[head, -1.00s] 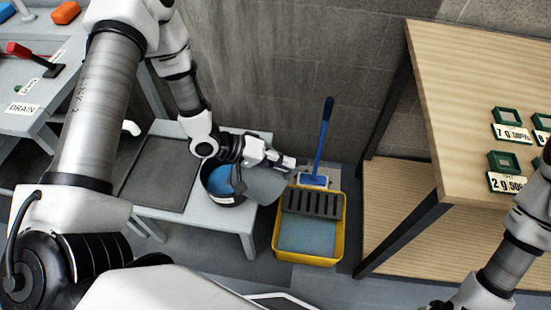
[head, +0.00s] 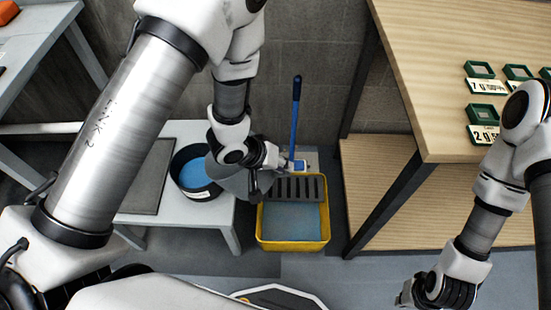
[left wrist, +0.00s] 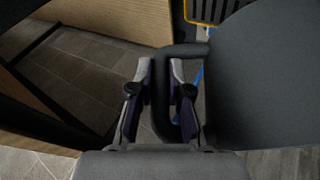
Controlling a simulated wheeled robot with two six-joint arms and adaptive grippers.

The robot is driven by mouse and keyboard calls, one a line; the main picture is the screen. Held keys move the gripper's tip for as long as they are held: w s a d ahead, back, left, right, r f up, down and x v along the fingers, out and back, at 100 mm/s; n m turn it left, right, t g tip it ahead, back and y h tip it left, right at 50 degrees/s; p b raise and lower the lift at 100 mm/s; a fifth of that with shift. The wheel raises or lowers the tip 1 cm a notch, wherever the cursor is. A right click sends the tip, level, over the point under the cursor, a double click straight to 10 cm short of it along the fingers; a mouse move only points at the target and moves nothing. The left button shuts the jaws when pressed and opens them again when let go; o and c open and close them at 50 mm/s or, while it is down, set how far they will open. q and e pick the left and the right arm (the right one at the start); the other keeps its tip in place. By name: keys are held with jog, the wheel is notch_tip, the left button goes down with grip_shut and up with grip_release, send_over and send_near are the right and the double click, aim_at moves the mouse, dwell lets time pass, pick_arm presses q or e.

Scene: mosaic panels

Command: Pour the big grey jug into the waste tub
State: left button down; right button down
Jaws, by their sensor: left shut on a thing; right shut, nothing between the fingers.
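The big grey jug (head: 230,179) hangs beside the right rim of a round black tub (head: 178,165) holding blue liquid, and overlaps that rim in the head view. Its tilt and contents cannot be told. My left gripper (head: 256,183) is shut on the jug's handle. In the left wrist view the left gripper (left wrist: 160,90) has the dark handle (left wrist: 160,128) between its fingers, and the jug's body (left wrist: 265,80) fills the right side. The black tub carries a small label, too small to read. My right gripper (head: 438,290) is shut and empty at the bottom right.
The black tub stands on a low grey table (head: 210,219) beside a dark mat (head: 146,180). A yellow mop bucket (head: 292,245) with a blue-handled tool (head: 295,120) stands on the floor to the right. A wooden shelf table (head: 450,90) with green trays stands further right.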

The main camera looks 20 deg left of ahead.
aim_at(288, 174)
pick_arm(q)
jog(key=f, duration=0.1)
jog(key=d+f, duration=0.1)
jog(key=f+y, duration=0.1)
jog(key=shift+d+b, duration=0.25)
jog(key=shift+b, duration=0.1)
jog(key=p, duration=0.3)
jog(key=shift+w+d+f, duration=0.1)
jog(key=shift+d+f, duration=0.1)
jog(key=shift+f, duration=0.1)
jog(key=d+f+m+y+p, duration=0.1)
jog(key=d+f+y+p, duration=0.2)
jog(key=f+p, duration=0.8)
jog(key=shift+d+f+y+p, duration=0.15)
jog(key=shift+y+p, duration=0.65)
jog(key=shift+p, duration=1.05)
notch_tip(288, 174, up, 4)
jog(key=p, duration=0.4)
